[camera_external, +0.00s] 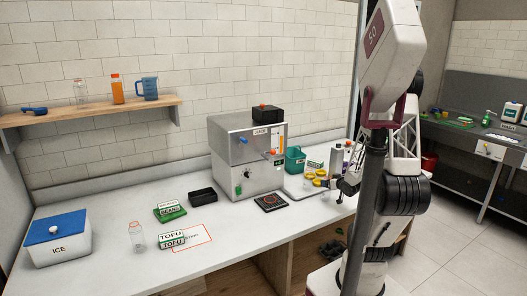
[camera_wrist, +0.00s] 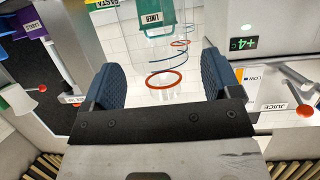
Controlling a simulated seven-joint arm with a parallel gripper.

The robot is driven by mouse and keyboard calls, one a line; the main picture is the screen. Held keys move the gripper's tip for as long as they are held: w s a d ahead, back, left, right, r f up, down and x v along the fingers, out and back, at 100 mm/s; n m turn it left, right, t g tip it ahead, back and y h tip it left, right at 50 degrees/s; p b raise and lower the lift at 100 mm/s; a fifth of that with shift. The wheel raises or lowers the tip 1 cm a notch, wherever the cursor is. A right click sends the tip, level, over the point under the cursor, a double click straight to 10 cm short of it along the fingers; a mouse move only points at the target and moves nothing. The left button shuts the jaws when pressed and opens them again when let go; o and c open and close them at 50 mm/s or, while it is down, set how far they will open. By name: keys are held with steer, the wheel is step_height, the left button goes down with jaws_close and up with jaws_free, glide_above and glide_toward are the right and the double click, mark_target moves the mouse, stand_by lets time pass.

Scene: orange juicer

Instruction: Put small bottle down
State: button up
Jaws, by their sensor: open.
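My gripper (camera_external: 345,184) is at the right end of the counter, to the right of the juicer. In the wrist view its two blue-padded fingers (camera_wrist: 165,83) are spread apart. A clear small bottle with an orange ring (camera_wrist: 164,79) shows between and beyond the fingers. I cannot tell whether either finger touches it, or make it out near the gripper in the external view. Another clear bottle with a red rim (camera_external: 137,236) stands upright at the counter's left front.
The steel juicer (camera_external: 229,165) stands mid-counter, with a green bin (camera_external: 295,160) beside it; the bin also shows in the wrist view (camera_wrist: 156,22). An ice box (camera_external: 58,240) and labelled tofu (camera_external: 172,240) sit left. White counter (camera_external: 240,222) is bare in front.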

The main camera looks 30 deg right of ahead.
step_height(320, 180, up, 8)
steer(key=s, duration=0.2)
steer(key=shift+s, duration=0.15)
steer(key=shift+a, duration=0.1)
stand_by(0.8)
steer(key=s+a+r+g, duration=0.5)
steer(key=s+a+r, duration=0.1)
steer(key=a, duration=0.3)
steer(key=s+a+r+g, duration=0.6)
steer(key=a+r, duration=0.1)
steer(key=a, duration=0.2)
steer(key=shift+s+a+y, duration=0.35)
steer(key=shift+s+y, duration=0.05)
stand_by(0.8)
